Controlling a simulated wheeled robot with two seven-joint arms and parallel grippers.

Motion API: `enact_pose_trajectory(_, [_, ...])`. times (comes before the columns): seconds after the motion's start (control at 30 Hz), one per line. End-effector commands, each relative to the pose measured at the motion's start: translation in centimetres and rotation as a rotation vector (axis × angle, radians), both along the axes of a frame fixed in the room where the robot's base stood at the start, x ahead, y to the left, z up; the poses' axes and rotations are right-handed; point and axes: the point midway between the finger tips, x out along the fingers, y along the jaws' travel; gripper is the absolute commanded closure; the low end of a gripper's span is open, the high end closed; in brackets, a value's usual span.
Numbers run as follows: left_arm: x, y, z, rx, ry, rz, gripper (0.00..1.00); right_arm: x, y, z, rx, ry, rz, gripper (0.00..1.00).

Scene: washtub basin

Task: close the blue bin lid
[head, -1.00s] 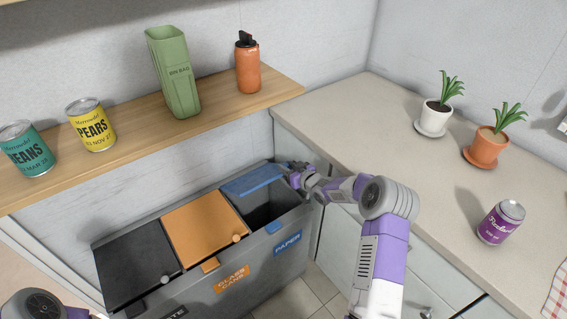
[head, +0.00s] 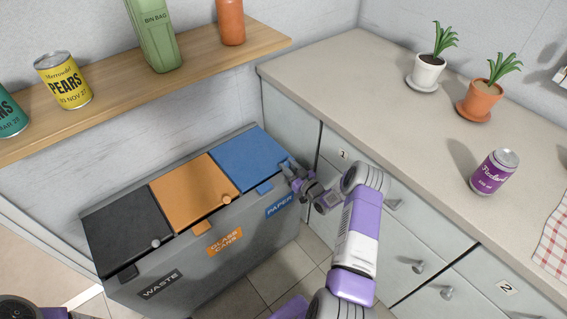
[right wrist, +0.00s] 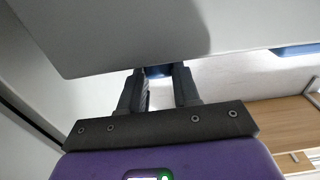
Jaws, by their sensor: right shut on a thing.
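The blue lid (head: 248,160) lies flat over the right-hand compartment of the grey bin unit (head: 215,262), level with the other lids in the head view. My right gripper (head: 288,170) is at the lid's front right corner. In the right wrist view its fingers (right wrist: 159,88) are shut on a small blue part (right wrist: 158,71), which looks like the lid's knob; the fingers mostly hide it. My left gripper is out of view; only part of my left arm shows at the bottom left corner.
An orange lid (head: 192,190) and a black lid (head: 125,231) cover the other compartments. A wooden shelf (head: 190,78) with cans and a green bin-bag box (head: 152,38) is above. Grey drawers (head: 392,220) stand close on the right. Tiled floor (head: 275,279) is clear in front.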

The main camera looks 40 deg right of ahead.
Motion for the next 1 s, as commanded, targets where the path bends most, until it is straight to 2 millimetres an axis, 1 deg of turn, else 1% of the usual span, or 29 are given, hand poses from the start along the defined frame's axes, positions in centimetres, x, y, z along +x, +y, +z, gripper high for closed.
enact_pose_trajectory(0.03, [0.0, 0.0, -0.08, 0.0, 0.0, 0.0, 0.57, -0.47, 0.12, -1.47, 0.008, 0.03, -0.002, 1.0])
enact_pose_trajectory(0.1, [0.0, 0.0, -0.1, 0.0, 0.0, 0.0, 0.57, -0.63, 0.04, -1.78, 0.01, 0.033, -0.004, 1.0])
enact_pose_trajectory(0.5, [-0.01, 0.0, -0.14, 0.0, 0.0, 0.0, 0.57, -0.91, -0.05, -2.17, 0.013, 0.038, -0.006, 1.0])
enact_pose_trajectory(0.53, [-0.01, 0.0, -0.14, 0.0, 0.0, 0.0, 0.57, -0.92, -0.06, -2.17, 0.013, 0.038, -0.006, 0.66])
enact_pose_trajectory(0.67, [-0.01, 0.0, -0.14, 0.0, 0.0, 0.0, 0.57, -0.92, -0.06, -2.17, 0.013, 0.038, -0.006, 0.46])
enact_pose_trajectory(0.93, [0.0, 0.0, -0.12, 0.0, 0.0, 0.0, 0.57, -0.92, 0.06, -2.13, 0.01, 0.038, -0.002, 0.46])
enact_pose_trajectory(1.0, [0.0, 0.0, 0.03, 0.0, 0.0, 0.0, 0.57, -1.23, 0.03, -2.09, 0.01, 0.038, -0.002, 0.46])
